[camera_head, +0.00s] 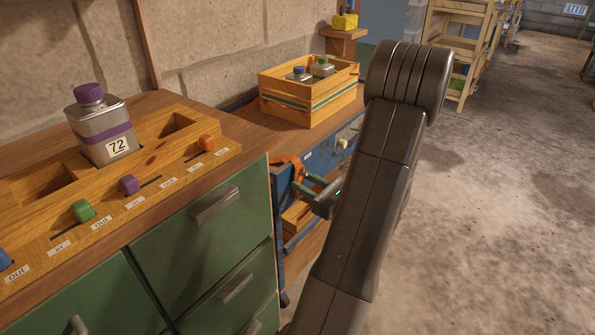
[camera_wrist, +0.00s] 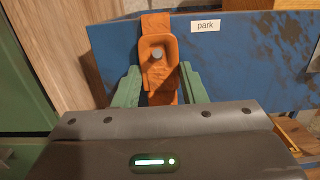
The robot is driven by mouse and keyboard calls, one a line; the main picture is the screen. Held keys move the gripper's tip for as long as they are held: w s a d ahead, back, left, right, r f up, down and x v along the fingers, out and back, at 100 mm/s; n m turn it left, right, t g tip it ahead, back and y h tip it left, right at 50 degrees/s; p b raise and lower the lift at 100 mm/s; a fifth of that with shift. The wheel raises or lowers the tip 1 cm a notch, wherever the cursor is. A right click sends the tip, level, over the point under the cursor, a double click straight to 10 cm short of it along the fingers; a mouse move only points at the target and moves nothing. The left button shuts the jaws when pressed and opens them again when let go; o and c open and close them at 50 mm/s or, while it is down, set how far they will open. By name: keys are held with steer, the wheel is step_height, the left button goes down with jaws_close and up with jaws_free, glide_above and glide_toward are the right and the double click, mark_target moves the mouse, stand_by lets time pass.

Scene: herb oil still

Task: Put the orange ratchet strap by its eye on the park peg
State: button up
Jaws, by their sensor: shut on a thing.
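The orange ratchet strap (camera_wrist: 160,75) is upright in the middle of the wrist view, against a blue panel (camera_wrist: 115,50). Its eye is at the upper end, and the round grey end of the park peg (camera_wrist: 157,54) shows inside the eye's opening. A white "park" label (camera_wrist: 205,25) is just right of it. The green fingers of my gripper (camera_wrist: 160,92) are shut on the strap below the eye. In the head view the strap (camera_head: 289,163) shows partly at the blue cart's side, with my gripper (camera_head: 306,186) at it; my arm hides much there.
At left, a wooden rack (camera_head: 165,155) with coloured knobs holds a tin marked 72 (camera_head: 102,128) above green drawers (camera_head: 205,240). The floor at right is clear.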

steer(key=shift+f, duration=0.25)
stand_by(0.3)
steer(key=o, duration=1.1)
steer(key=shift+c, duration=0.2)
steer(key=p+v, duration=0.2)
steer(key=v, duration=1.1)
steer(key=shift+s+d+p, duration=0.2)
steer(key=shift+d+p, duration=0.1)
steer(key=shift+p, duration=0.1)
steer(key=shift+a, duration=0.1)
